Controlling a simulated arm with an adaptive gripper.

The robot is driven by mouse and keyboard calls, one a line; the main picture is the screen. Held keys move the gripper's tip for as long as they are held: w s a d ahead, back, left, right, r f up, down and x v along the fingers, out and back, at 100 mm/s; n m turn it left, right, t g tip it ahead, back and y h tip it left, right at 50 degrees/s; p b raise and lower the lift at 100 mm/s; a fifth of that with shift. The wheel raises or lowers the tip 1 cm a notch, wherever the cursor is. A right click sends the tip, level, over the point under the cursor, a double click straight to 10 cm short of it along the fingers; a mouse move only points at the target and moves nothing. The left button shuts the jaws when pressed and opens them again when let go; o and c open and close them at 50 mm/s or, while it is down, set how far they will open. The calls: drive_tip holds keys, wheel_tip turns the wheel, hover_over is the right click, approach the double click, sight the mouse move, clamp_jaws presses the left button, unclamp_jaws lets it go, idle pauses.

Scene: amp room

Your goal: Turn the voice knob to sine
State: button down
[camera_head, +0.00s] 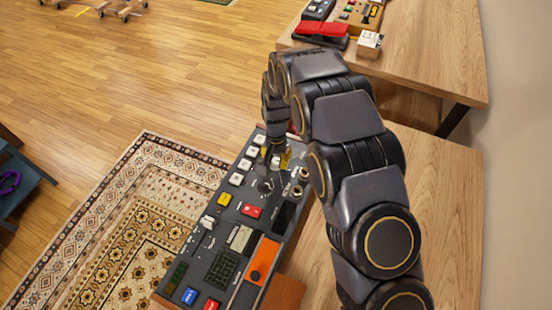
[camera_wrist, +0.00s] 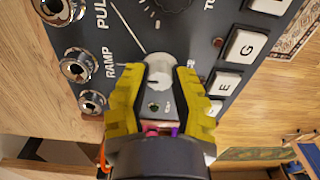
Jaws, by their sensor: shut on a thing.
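The voice knob (camera_wrist: 159,70) is a small silver-grey knob on the dark face of the control panel (camera_wrist: 190,40). In the wrist view, the yellow fingers of my gripper (camera_wrist: 160,80) are on either side of it and shut on it. A white line runs from the upper left toward the knob. The labels "RAMP" and part of "PUL" show to the left; a label by the right finger is mostly covered, and I cannot read "sine". In the head view, my gripper (camera_head: 279,160) is over the panel's far part, and the held knob is hidden or too small to tell.
Lettered white keys (camera_wrist: 245,46) line the panel's right side in the wrist view, with metal jacks (camera_wrist: 76,66) at left. Near my gripper stand another knob (camera_head: 265,186) and a red button (camera_head: 251,211). A wooden table (camera_head: 440,70) with a red device (camera_head: 322,29) is beyond.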

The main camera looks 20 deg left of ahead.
sight(276, 161)
drive_tip(key=n, duration=0.4)
drive_tip(key=shift+f+n, duration=0.1)
drive_tip(key=shift+n, duration=2.1)
drive_tip(key=c, duration=0.8)
unclamp_jaws()
wheel_tip(276, 161, up, 12)
